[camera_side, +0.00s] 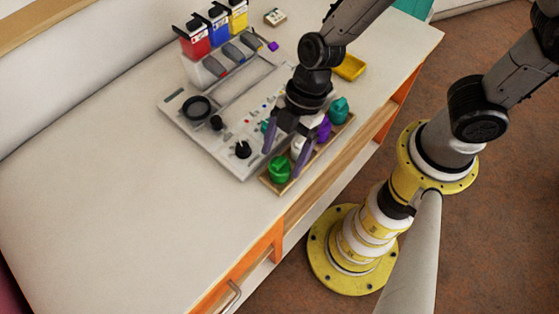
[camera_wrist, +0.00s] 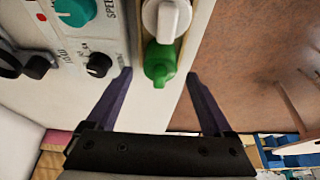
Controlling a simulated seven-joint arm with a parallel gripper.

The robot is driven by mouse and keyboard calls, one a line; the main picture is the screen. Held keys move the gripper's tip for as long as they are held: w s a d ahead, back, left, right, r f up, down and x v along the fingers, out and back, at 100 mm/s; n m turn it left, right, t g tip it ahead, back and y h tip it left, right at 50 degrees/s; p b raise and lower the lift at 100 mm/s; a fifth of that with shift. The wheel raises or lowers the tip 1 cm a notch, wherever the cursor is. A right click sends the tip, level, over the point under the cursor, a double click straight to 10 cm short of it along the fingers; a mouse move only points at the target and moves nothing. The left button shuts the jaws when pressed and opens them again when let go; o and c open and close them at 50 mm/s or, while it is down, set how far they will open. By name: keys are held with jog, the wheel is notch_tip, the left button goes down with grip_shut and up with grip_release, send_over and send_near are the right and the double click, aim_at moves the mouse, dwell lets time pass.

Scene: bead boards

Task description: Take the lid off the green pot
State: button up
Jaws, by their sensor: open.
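The green pot (camera_side: 279,170) with its knobbed green lid stands at the near end of a narrow wooden tray (camera_side: 310,159) on the table. In the wrist view the green pot (camera_wrist: 160,62) shows between my fingertips, with a gap on both sides. My gripper (camera_side: 284,161) is open and empty, pointing down over the near end of the tray. Its two dark purple fingers also show in the wrist view (camera_wrist: 160,74). I cannot tell the exact height of the fingertips over the lid. The lid appears seated on the pot.
A white pot (camera_wrist: 166,18) stands next to the green one; purple (camera_side: 324,128) and teal (camera_side: 339,109) pots stand farther along the tray. A panel with knobs (camera_side: 222,122) lies to the left. Red, blue and yellow containers (camera_side: 218,27) stand behind. The table's left part is clear.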

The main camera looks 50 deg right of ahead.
grip_shut()
dwell(0.4)
jog(key=shift+r, duration=0.1)
jog(key=shift+r, duration=0.65)
jog(key=s+d+r, duration=0.9)
jog(key=s+r, duration=0.1)
jog(key=r, duration=0.1)
jog(key=shift+d+r, duration=0.25)
jog(key=shift+d, duration=0.05)
